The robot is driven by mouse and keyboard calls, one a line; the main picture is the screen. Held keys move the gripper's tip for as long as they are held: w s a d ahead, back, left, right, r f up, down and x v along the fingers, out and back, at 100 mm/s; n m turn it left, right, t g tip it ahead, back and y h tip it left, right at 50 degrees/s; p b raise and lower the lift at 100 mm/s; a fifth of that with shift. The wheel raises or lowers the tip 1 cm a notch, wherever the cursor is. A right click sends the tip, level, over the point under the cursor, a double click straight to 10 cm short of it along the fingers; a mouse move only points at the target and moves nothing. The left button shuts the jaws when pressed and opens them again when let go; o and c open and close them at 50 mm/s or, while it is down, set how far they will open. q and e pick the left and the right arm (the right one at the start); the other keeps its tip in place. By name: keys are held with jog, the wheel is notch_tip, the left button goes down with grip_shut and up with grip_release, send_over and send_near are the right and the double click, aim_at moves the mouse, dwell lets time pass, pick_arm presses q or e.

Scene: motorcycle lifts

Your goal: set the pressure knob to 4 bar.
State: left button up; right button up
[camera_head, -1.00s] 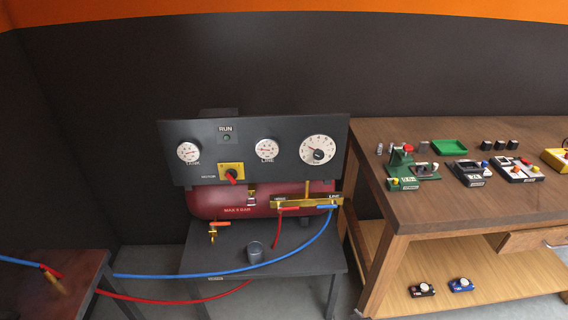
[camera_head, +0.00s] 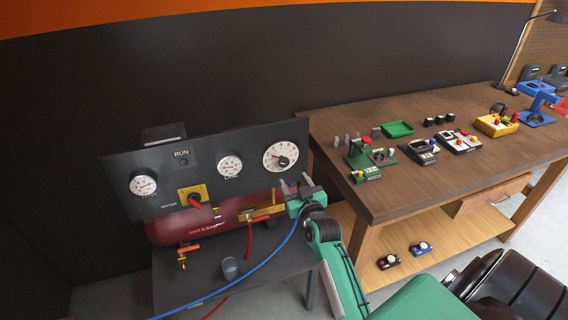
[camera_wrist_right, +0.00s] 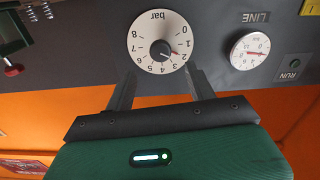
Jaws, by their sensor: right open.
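The pressure knob (camera_wrist_right: 161,49) is a dark round knob with a red pointer at the middle of a white dial (camera_wrist_right: 141,35) marked 0 to 8 bar. The pointer stands at about 2. In the head view the dial (camera_head: 271,153) is at the upper right of the dark compressor panel. My right gripper (camera_head: 295,183) is just below and right of the dial. In the right wrist view the fingers of my right gripper (camera_wrist_right: 160,76) are apart, one to each side below the knob, with nothing between them. My left gripper is not in view.
The panel (camera_head: 205,155) also carries TANK (camera_head: 143,184) and LINE (camera_head: 230,167) gauges and a red motor switch (camera_head: 193,199). A red tank (camera_head: 185,228) and a blue hose (camera_head: 262,265) are below. A wooden workbench (camera_head: 440,190) with several devices stands to the right.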

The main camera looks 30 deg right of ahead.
aim_at(285, 164)
jog(key=p+x, duration=0.1)
jog(key=x, duration=0.6)
jog(key=shift+p, duration=0.3)
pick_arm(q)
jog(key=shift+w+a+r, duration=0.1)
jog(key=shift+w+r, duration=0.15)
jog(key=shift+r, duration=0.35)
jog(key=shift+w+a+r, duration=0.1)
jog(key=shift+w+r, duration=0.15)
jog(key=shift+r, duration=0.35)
pick_arm(e)
jog(key=shift+w+d, duration=0.15)
jog(key=shift+w, duration=0.55)
jog(key=c, duration=1)
